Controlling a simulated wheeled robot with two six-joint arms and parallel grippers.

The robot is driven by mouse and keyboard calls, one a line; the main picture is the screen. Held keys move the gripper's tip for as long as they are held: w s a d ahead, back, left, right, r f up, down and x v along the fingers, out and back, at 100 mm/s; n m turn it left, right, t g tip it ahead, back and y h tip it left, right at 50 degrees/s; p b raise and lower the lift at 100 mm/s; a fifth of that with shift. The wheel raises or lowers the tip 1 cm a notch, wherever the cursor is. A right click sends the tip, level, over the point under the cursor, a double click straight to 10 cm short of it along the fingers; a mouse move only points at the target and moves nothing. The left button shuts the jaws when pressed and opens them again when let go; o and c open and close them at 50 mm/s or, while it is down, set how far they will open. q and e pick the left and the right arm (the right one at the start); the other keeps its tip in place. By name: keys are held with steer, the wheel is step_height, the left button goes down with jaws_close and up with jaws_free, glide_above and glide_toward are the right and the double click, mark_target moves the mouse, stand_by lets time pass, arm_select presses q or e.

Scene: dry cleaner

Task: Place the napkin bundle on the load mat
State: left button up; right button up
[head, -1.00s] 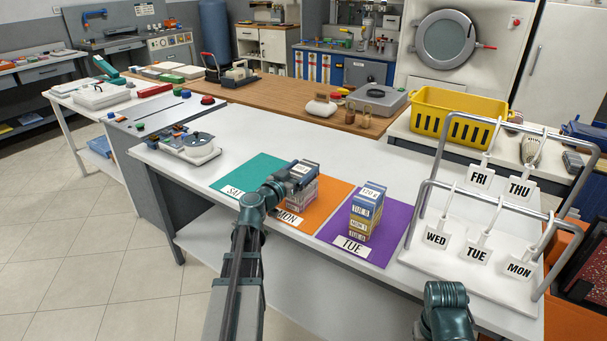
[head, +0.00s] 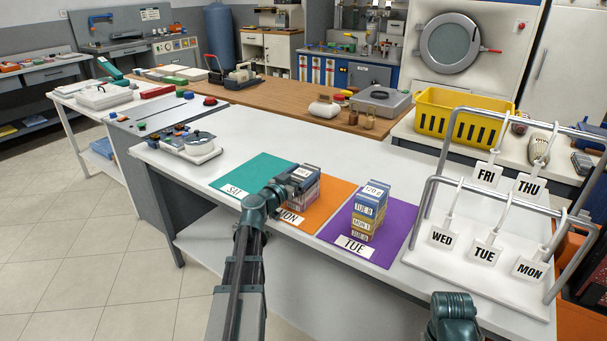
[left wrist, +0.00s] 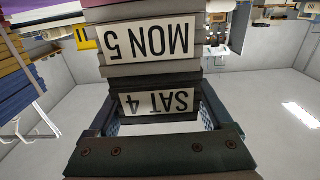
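A stack of napkin bundles (head: 307,192) stands on the orange MON mat (head: 335,197). In the left wrist view, its dark bundle labelled SAT 4 (left wrist: 125,104) lies against a grey bundle labelled MON 5 (left wrist: 115,60); both labels appear upside down. My left gripper (head: 299,178) is at the upper part of this stack, its fingers (left wrist: 160,112) on either side of the SAT 4 bundle. Whether they press on it is unclear. A second stack (head: 367,212) with TUE and MON labels stands on the purple TUE mat (head: 394,232). No mat is marked "load".
The teal SAT mat (head: 255,172) is empty where visible. A white rack (head: 478,275) with hanging day tags stands at right. A yellow basket (head: 464,116) is behind it. A scale-like device (head: 188,148) sits at the left end. White counter behind the mats is clear.

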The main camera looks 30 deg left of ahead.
arm_select(q)
steer(key=shift+o, duration=0.8)
steer(key=shift+s, duration=0.1)
